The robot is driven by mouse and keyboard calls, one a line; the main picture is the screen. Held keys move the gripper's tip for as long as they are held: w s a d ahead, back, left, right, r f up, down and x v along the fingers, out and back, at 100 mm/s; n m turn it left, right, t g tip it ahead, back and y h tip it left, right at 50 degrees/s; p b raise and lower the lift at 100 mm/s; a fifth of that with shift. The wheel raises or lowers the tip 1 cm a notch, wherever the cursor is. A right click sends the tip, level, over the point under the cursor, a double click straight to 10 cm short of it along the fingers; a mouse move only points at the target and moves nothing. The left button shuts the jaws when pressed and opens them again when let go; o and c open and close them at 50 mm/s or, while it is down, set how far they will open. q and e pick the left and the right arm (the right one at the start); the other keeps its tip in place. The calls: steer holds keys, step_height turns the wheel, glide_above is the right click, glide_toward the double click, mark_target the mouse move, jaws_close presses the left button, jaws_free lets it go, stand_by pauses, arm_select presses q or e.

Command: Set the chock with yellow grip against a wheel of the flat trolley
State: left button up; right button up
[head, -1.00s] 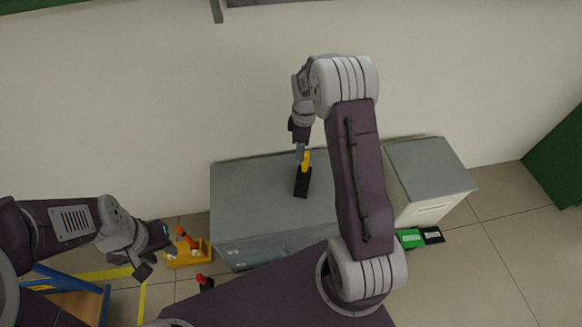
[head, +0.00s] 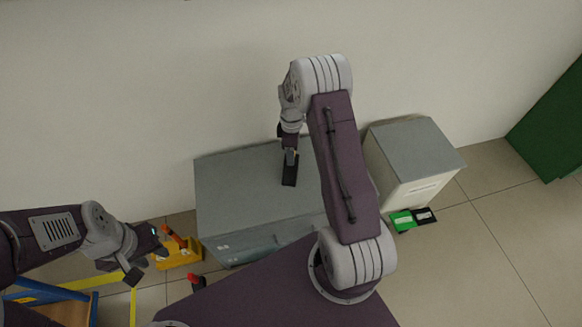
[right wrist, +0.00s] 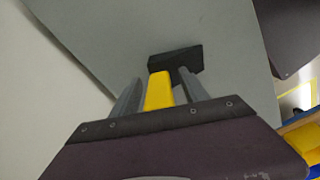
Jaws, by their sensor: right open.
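The chock with yellow grip has a black body (head: 289,174) and stands on the grey cabinet top; its yellow grip (right wrist: 159,92) shows in the right wrist view. My right gripper (right wrist: 160,78) is open, with one finger on each side of the yellow grip. In the head view the right gripper (head: 290,155) hides most of the grip. The flat trolley (head: 60,310), with blue frame and brown deck, is at the lower left, partly hidden by my left arm; its wheels are not visible. My left gripper (head: 149,263) is open and empty, above the floor near the trolley.
The grey cabinet (head: 235,190) stands against the wall. A yellow item with an orange handle (head: 180,255) and a red-gripped chock (head: 197,282) are on the floor to its left. Yellow tape (head: 133,300) marks the floor.

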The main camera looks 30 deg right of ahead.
steer(key=shift+f, duration=0.15)
jaws_close()
steer(key=shift+r+p, duration=0.4)
steer(key=shift+r, duration=0.1)
steer(key=r, duration=0.1)
steer(key=r+p, duration=0.2)
steer(key=r, duration=0.1)
steer(key=shift+s+d, duration=0.15)
steer(key=shift+s, duration=0.15)
steer(key=s+d+r+p, duration=0.3)
steer(key=s+r, duration=0.3)
steer(key=s, duration=0.4)
steer(key=shift+d, duration=0.7)
